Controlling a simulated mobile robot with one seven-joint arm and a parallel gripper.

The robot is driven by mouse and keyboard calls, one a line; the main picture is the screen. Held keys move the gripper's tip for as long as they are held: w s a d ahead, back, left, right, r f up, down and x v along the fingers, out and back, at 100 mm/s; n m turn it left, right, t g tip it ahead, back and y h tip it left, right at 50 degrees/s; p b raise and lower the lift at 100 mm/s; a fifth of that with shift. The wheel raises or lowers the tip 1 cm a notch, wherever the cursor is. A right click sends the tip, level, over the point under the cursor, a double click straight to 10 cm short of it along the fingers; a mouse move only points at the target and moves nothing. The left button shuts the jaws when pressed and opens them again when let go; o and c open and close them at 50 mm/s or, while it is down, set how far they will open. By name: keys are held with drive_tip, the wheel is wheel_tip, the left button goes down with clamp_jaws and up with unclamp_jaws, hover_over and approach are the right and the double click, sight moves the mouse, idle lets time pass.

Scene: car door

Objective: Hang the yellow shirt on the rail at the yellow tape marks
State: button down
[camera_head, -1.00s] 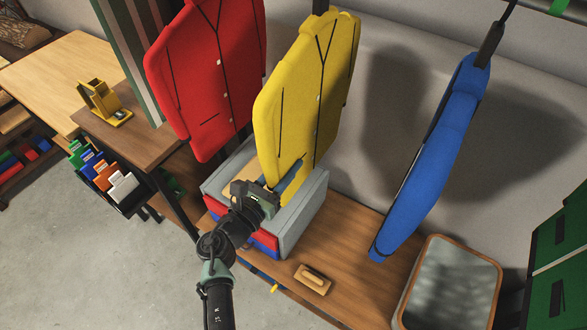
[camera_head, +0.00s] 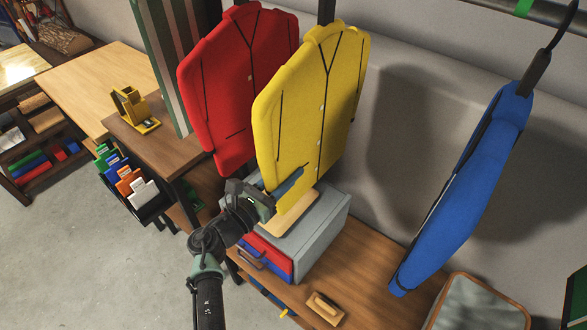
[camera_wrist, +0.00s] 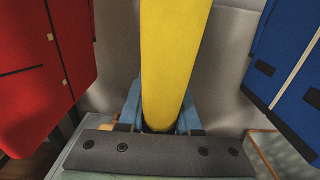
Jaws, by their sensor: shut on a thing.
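The yellow shirt (camera_head: 318,105) is upright in the middle of the head view, beside the red shirt. My gripper (camera_head: 288,186) is at its lower edge, with blue fingers against it. In the wrist view the yellow shirt (camera_wrist: 174,65) shows edge-on between the two blue fingers, and my gripper (camera_wrist: 160,118) is shut on it. The rail (camera_head: 487,8) shows at the top right with a green tape mark (camera_head: 523,7). The top of the yellow shirt's hanger is cut off by the frame. No yellow tape marks are visible.
The red shirt (camera_head: 232,85) hangs close on the left and the blue shirt (camera_head: 468,185) hangs at the right, with open space between yellow and blue. Below are a grey box (camera_head: 325,232), a brush (camera_head: 325,307) and a mirror (camera_head: 478,305) on the wooden bench (camera_head: 370,265).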

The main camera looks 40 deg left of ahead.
drive_tip(key=shift+a+r+b, duration=0.1)
drive_tip(key=shift+a+b, duration=0.65)
drive_tip(key=shift+a, duration=0.9)
drive_tip(key=shift+f, duration=0.3)
drive_tip(key=c, duration=0.5)
unclamp_jaws()
drive_tip(key=shift+f, duration=0.1)
drive_tip(key=s, duration=1.3)
drive_tip(key=shift+a, duration=0.2)
